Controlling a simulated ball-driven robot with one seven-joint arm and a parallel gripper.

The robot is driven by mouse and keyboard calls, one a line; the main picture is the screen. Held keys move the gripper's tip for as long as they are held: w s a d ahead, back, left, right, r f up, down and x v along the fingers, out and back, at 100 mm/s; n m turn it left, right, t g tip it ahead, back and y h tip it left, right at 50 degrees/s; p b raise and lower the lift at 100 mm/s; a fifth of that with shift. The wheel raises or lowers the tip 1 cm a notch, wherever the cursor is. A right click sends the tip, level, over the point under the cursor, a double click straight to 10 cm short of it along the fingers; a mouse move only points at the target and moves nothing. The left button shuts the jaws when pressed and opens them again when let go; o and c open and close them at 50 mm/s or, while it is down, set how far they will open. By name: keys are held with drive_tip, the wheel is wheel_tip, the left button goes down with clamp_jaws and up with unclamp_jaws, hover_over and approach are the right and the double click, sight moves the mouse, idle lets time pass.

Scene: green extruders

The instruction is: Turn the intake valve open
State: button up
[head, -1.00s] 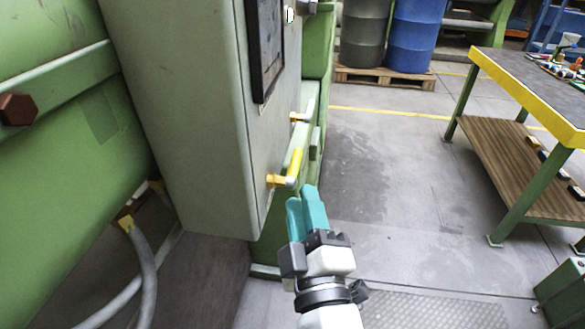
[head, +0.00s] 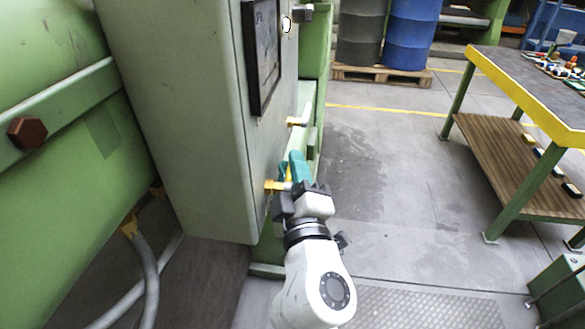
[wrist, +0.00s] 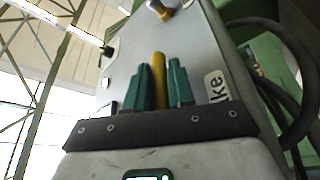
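The intake valve has a brass body (head: 272,185) on the side of the grey-green cabinet, and its yellow handle (wrist: 159,78) shows in the wrist view. The partly visible label (wrist: 217,85) beside it ends in "ke". My gripper (head: 298,168) is at this valve, its teal fingers covering most of the handle in the head view. In the wrist view my gripper (wrist: 160,82) has one finger on each side of the handle. The fingers are apart, with narrow gaps beside the handle; I cannot tell whether either touches it.
A second valve (head: 296,122) sits farther along the cabinet (head: 190,110). A dark screen (head: 263,55) is above. A yellow-edged workbench (head: 520,95) stands at right, and barrels (head: 411,38) stand on a pallet at the back. The floor between is clear.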

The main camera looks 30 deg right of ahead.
clamp_jaws()
